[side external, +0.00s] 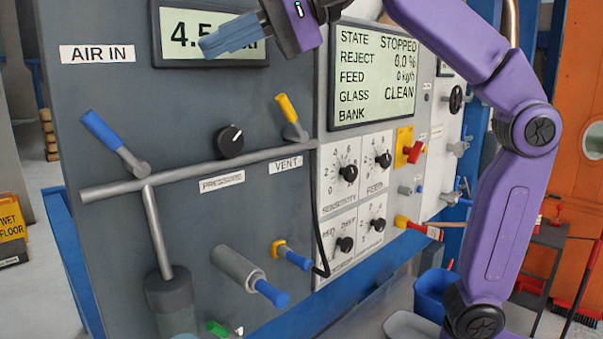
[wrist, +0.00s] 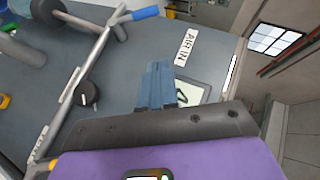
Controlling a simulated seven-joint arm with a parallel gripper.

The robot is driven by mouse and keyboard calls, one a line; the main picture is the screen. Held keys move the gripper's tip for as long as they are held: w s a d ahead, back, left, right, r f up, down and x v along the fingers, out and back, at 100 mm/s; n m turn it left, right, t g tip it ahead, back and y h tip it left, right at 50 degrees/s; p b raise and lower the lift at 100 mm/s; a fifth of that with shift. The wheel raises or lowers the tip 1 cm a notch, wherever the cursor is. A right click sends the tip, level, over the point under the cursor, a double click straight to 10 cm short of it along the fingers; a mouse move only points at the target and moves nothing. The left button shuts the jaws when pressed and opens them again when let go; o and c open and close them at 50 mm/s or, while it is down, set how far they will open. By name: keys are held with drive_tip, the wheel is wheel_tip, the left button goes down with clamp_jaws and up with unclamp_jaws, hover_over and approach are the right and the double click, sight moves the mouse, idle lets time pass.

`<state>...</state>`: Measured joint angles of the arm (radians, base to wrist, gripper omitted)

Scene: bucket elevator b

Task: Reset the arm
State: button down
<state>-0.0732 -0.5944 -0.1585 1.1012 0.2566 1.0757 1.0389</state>
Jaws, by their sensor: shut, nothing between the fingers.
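My gripper (side external: 230,37) is at the top of the side external view, in front of the pressure display (side external: 180,32) and hiding part of its reading. Its blue fingers are shut together with nothing between them. In the wrist view the shut fingers (wrist: 159,85) point at the grey panel (wrist: 140,60), near the AIR IN label (wrist: 187,47). My purple arm (side external: 510,190) reaches up on the right side and bends over to the left at the top. Whether the fingers touch the panel cannot be told.
The panel carries a blue-handled air lever (side external: 100,130), a yellow vent lever (side external: 288,112), a black knob (side external: 230,141) and a protruding cylinder (side external: 240,268). A status screen (side external: 375,75) reads STOPPED and CLEAN. A blue bucket (side external: 435,292) stands low beside the arm.

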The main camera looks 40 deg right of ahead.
drive_tip(key=s+d+f+n+g+h, duration=0.2)
drive_tip(key=f+n, duration=0.1)
drive_tip(key=f, duration=0.5)
drive_tip(key=s+d+f+n+g+h, duration=0.1)
drive_tip(key=s+d+f+n, duration=0.15)
drive_tip(key=f, duration=0.65)
drive_tip(key=s+d+f+n+g+h, duration=0.1)
drive_tip(key=s+f+n+g+h, duration=0.15)
drive_tip(key=f, duration=0.55)
drive_tip(key=s+d+f+n+g+h, duration=0.2)
drive_tip(key=s+d+f+n+h, duration=0.2)
drive_tip(key=s+d+f+n, duration=0.4)
drive_tip(key=s+d+f, duration=0.7)
drive_tip(key=f, duration=0.4)
drive_tip(key=shift+s+d+n, duration=0.15)
drive_tip(key=shift+d+n, duration=0.15)
drive_tip(key=shift+d, duration=0.1)
